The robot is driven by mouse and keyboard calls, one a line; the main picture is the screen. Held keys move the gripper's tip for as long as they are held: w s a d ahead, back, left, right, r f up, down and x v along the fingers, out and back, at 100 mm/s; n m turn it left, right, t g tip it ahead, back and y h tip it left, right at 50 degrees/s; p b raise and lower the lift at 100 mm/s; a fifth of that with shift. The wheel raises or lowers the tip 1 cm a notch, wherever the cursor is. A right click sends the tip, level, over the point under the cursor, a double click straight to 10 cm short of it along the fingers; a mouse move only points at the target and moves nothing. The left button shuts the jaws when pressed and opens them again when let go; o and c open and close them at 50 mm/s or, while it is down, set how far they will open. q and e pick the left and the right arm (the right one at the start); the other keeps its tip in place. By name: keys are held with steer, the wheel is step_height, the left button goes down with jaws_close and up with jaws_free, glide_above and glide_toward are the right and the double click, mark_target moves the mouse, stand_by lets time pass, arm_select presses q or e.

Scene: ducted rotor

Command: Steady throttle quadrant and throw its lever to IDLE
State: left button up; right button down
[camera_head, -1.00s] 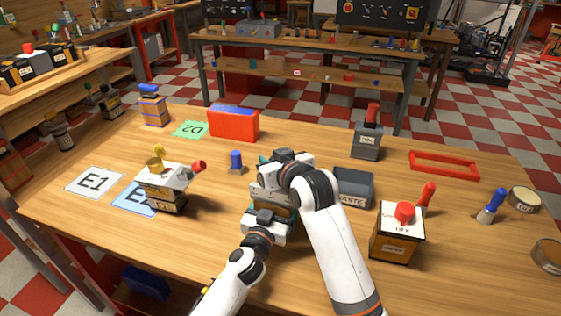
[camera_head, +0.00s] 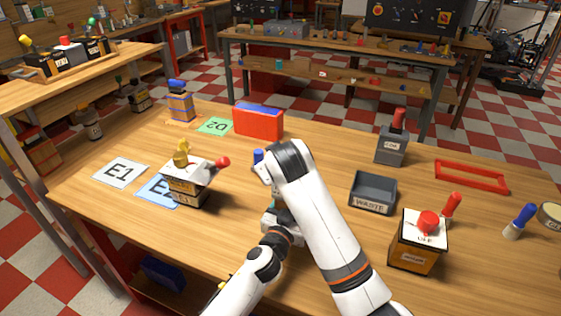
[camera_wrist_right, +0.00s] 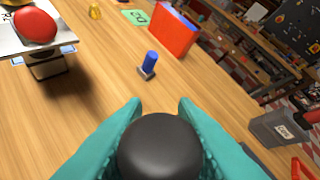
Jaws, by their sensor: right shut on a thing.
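My right gripper (camera_wrist_right: 160,108) has its teal fingers closed around a round black knob (camera_wrist_right: 160,148), which looks like the throttle lever's handle. In the head view my right arm's wrist covers this gripper. The throttle quadrant's body is hidden behind my two arms there, and its IDLE marking cannot be seen. My left gripper (camera_head: 279,228) is low at the table, just below my right wrist. Its fingers are hidden, so its hold on the quadrant cannot be made out.
A blue-topped switch (camera_wrist_right: 149,65) stands just beyond my right gripper. A white-topped unit with a red knob (camera_head: 187,182) is to the left. The WASTE tray (camera_head: 372,192) and an orange box with a red button (camera_head: 418,240) stand to the right. A red-blue bin (camera_head: 258,121) is behind.

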steer(key=shift+f, duration=0.1)
steer(key=c, duration=1.1)
jaws_free()
steer(key=shift+c, duration=0.2)
steer(key=v, duration=1.2)
arm_select(q)
steer(key=o, duration=1.1)
steer(key=shift+c, duration=0.2)
